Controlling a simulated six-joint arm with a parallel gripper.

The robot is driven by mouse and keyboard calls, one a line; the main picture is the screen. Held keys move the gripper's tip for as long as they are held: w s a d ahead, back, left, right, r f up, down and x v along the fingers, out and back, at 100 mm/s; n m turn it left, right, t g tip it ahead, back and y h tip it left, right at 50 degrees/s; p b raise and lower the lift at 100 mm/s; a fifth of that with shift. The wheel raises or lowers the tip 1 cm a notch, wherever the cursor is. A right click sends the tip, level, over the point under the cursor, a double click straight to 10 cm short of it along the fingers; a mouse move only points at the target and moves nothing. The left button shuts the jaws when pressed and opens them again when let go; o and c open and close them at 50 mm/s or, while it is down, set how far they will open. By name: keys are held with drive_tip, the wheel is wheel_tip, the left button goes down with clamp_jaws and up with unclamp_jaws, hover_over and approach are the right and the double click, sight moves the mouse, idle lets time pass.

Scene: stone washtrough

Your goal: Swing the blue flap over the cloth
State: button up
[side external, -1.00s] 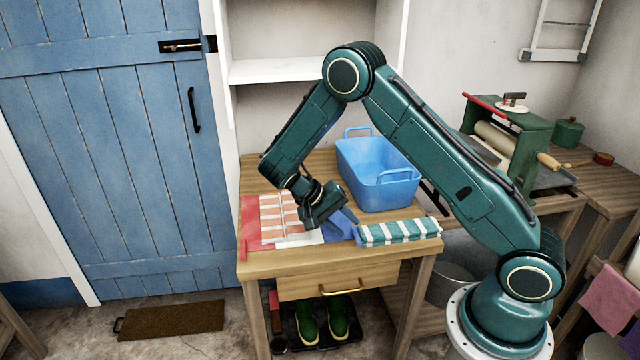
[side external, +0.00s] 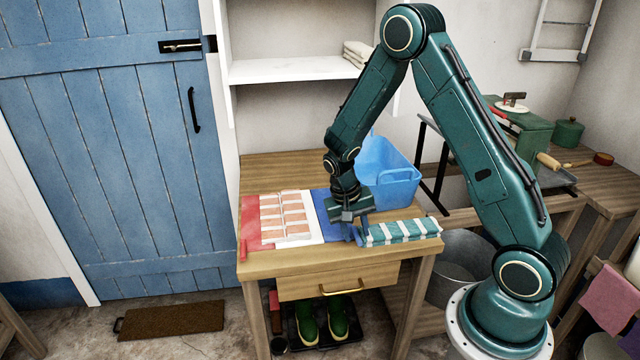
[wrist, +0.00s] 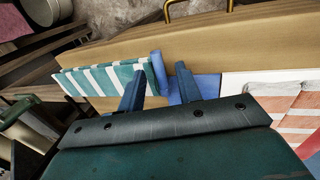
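The folding board lies on the wooden table, with a red flap (side external: 250,222) at left, a white middle (side external: 314,230) and a blue flap (side external: 322,203) at right. The blue flap lies open to the right, clear of the cloth, partly hidden by my gripper (side external: 352,224). In the wrist view, my gripper (wrist: 160,71) has its fingers spread apart, with the flap's blue grip bar (wrist: 157,70) showing between them; contact cannot be told. The cloth (wrist: 285,105) shows at right.
A teal-and-white striped folded cloth (side external: 400,231) lies just right of the blue flap. A blue basin (side external: 395,180) stands behind my gripper. A green mangle (side external: 525,140) stands farther right. The table's back left is clear.

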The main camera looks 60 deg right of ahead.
drive_tip(key=shift+s+d+f, duration=0.1)
drive_tip(key=shift+d+f, duration=0.1)
drive_tip(key=v, duration=1.4)
drive_tip(key=s+a+r+n+t, duration=0.3)
drive_tip(key=s+a+r, duration=0.2)
drive_tip(key=r, duration=0.5)
drive_tip(key=shift+s+a+r+n+t+y, duration=0.3)
drive_tip(key=shift+s+a+r+n+y, duration=0.1)
drive_tip(key=shift+s, duration=0.8)
drive_tip(key=shift+s, duration=0.1)
drive_tip(key=s+a+r+n+t, duration=0.2)
drive_tip(key=s, duration=0.4)
drive_tip(key=s+a+r+n+t+y, duration=0.1)
drive_tip(key=s+a+r+n+t, duration=0.1)
drive_tip(key=s, duration=0.4)
drive_tip(key=shift+a+n, duration=0.6)
drive_tip(key=shift+a, duration=0.25)
drive_tip(key=shift+w, duration=0.15)
